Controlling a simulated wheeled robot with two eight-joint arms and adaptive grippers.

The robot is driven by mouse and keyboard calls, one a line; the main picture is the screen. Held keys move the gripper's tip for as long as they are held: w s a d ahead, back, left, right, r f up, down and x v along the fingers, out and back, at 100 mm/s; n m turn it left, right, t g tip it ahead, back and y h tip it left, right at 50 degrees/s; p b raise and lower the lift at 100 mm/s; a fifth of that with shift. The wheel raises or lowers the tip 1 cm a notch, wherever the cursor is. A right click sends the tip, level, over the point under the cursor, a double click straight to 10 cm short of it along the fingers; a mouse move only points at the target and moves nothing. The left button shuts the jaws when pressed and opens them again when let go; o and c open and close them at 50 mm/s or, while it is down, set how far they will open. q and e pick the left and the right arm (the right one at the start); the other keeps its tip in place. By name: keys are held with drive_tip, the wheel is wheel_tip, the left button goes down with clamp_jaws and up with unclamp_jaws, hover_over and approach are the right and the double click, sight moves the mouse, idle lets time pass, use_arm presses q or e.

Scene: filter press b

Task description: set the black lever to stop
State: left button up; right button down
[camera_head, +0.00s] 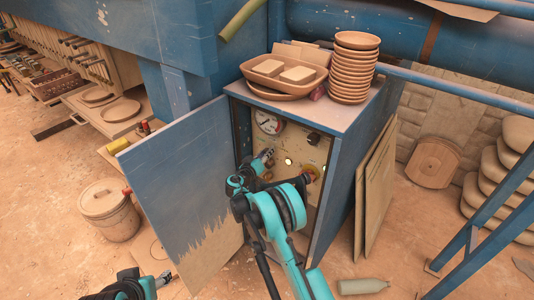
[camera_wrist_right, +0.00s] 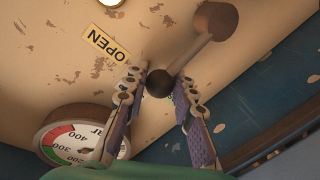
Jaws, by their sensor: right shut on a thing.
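The lever (camera_wrist_right: 190,52) shows in the right wrist view as a dark brown-black arm. It runs from a round hub at the upper right to a dark ball end between my right fingertips. My right gripper (camera_wrist_right: 160,88) is shut on that ball end. In the head view my right gripper (camera_head: 267,155) is inside the open cabinet, at its front panel (camera_head: 285,140) below the gauge, and hides the lever. A yellow OPEN label (camera_wrist_right: 106,45) shows upside down beside the lever; no stop label is readable. My left gripper (camera_head: 163,279) is low at the front left, too small to read.
A pressure gauge (camera_head: 268,122) is above my right gripper. A black knob (camera_head: 313,139) and a red handle (camera_head: 310,173) are on the panel to its right. The blue cabinet door (camera_head: 185,185) stands open at left. Bowls (camera_head: 354,70) and a tray (camera_head: 284,77) stand on top.

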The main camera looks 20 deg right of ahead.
drive_tip(key=c, duration=1.3)
unclamp_jaws()
drive_tip(key=shift+o, duration=0.2)
drive_tip(key=v, duration=1.2)
drive_tip(key=shift+f, duration=0.1)
